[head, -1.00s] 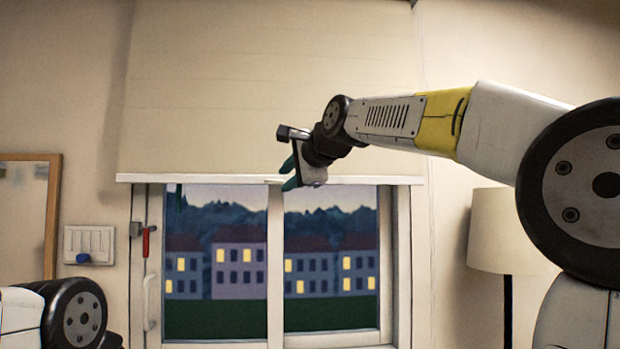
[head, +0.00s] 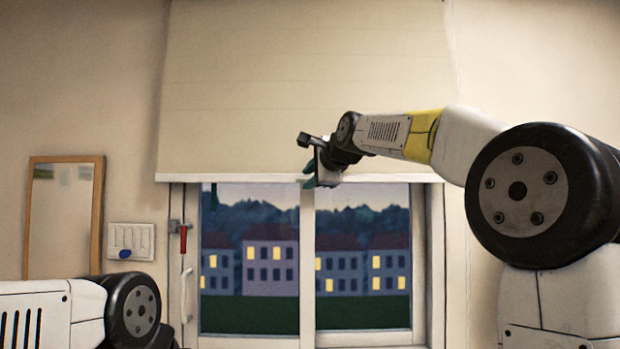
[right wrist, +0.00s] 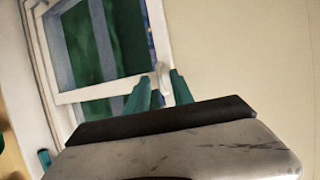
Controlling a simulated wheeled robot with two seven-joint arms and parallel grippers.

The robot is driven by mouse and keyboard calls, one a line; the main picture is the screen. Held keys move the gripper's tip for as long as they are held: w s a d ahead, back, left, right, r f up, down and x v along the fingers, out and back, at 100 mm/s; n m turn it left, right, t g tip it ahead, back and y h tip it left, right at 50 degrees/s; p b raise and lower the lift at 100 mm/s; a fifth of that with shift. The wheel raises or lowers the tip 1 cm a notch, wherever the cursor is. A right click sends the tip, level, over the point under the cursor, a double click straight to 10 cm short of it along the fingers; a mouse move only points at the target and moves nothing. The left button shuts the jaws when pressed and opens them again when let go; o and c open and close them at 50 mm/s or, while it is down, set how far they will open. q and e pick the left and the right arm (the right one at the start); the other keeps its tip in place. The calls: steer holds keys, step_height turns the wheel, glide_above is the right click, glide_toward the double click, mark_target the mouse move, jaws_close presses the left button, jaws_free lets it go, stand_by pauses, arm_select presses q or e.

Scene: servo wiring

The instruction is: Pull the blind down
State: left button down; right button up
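The cream roller blind (head: 310,90) hangs over the upper part of the window. Its white bottom bar (head: 240,178) runs level across the glass. My right gripper (head: 309,176) is at the middle of the bar, one teal finger above it and one below. In the right wrist view the teal fingers (right wrist: 162,85) stand a little apart, with a small white tab (right wrist: 160,74) of the bar's edge between them. They look open around it; firm contact does not show. Of my left arm, only links show at the lower left; the left gripper is out of view.
The window (head: 308,290) below the bar shows houses at dusk. A red-handled tool (head: 183,238) hangs at the frame's left, above a white window handle (head: 187,295). A switch panel (head: 130,240) and a wood-framed mirror (head: 65,215) are on the left wall.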

jaws_close()
stand_by(1.3)
